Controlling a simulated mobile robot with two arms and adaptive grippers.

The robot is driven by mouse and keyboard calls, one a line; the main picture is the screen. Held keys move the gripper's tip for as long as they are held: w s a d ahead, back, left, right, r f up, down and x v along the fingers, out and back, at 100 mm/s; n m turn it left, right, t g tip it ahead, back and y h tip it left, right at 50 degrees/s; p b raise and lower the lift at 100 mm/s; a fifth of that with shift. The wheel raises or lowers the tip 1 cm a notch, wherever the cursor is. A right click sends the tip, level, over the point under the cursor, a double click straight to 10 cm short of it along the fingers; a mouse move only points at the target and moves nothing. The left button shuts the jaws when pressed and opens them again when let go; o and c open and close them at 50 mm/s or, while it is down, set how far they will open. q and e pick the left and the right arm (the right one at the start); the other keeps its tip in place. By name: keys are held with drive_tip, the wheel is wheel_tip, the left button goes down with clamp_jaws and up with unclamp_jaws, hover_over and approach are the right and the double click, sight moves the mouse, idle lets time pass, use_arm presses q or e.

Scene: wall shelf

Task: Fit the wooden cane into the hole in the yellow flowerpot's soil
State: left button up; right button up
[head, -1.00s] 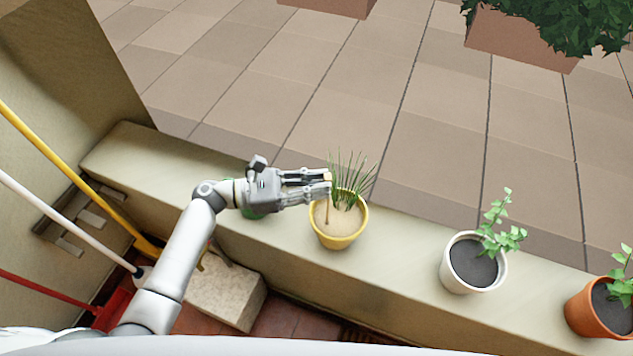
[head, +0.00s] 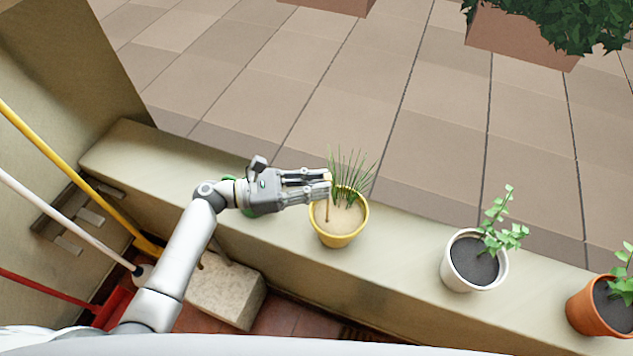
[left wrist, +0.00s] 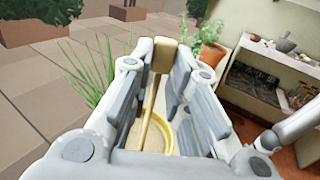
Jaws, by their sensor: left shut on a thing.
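The yellow flowerpot (head: 341,239) stands upright on the ledge, with pale sandy soil (head: 346,217) and a tuft of grass-like leaves at its far side. My left gripper (head: 328,185) is over the pot's left side, shut on the wooden cane (head: 327,208). The cane points down toward the soil, close to upright. In the left wrist view the cane (left wrist: 148,127) runs from its thick top between the fingers (left wrist: 160,62) down to the pot (left wrist: 185,133). I cannot tell whether its lower tip is in the hole; the hole is not clearly visible. My right gripper is not in view.
A white pot (head: 447,273) and a terracotta pot (head: 580,312), both with leafy plants, stand farther right on the ledge (head: 400,236). Ledge between the pots is clear. Long-handled tools, one yellow (head: 70,180), lean at the left. Something green shows partly beside my left wrist.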

use_arm(q)
drive_tip(key=shift+f+b, duration=0.8)
drive_tip(key=shift+f, duration=0.65)
idle(1.3)
drive_tip(key=o, duration=0.8)
drive_tip(key=shift+c, duration=0.2)
drive_tip(key=v, duration=1.2)
